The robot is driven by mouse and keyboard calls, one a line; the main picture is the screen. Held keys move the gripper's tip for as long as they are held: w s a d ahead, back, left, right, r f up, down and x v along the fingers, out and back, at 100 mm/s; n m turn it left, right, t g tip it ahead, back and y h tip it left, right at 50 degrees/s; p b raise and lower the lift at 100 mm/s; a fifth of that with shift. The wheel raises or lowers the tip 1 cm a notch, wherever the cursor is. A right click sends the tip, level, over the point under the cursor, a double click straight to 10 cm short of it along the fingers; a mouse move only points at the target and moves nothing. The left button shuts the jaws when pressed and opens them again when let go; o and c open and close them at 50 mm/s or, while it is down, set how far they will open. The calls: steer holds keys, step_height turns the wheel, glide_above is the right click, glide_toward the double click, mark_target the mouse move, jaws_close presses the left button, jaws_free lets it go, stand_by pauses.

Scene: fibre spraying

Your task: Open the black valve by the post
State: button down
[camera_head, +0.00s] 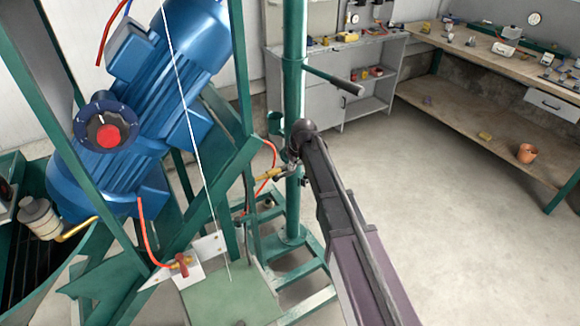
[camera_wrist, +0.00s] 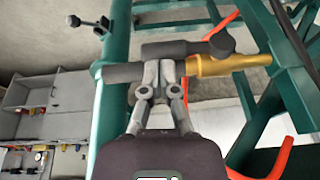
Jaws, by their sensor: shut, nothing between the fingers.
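The black valve (camera_wrist: 219,42) shows at the top middle of the wrist view, with a dark handle bar running left from its rounded end. A brass fitting (camera_wrist: 230,64) and a dark horizontal pipe lie beside it, next to the green post (camera_wrist: 110,100). My gripper (camera_wrist: 160,75) is shut and empty, its fingertips at the handle bar and the pipe. I cannot tell whether they touch. In the head view the brass fitting (camera_head: 268,175) shows left of the post (camera_head: 295,80), while my arm covers most of the valve and the fingertips.
A blue motor (camera_head: 150,100) on a green frame fills the left, with red hoses around it. A green bar with a black grip (camera_head: 345,86) juts right from the post. A grey cabinet (camera_head: 345,95) and a wooden workbench (camera_head: 490,50) stand behind. The floor at right is clear.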

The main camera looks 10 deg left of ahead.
steer(key=shift+r+p, duration=0.45)
steer(key=shift+r, duration=0.15)
steer(key=shift+r, duration=0.15)
step_height(320, 180, up, 4)
steer(key=p, duration=0.4)
steer(key=d+p+v, duration=0.1)
steer(key=p+v, duration=0.8)
steer(key=shift+w+r, duration=0.25)
stand_by(0.3)
stand_by(0.6)
steer(key=s+d+f+m+g+h+b, duration=0.1)
steer(key=s+d+f+m+b, duration=0.1)
steer(key=s+d, duration=0.9)
steer(key=s+d+f+m+g+h+b, duration=0.1)
steer(key=s+d+f+m, duration=0.3)
steer(key=s+d, duration=0.8)
steer(key=shift+d+m+b, duration=0.6)
steer(key=shift+d+b, duration=0.1)
steer(key=shift+b, duration=0.15)
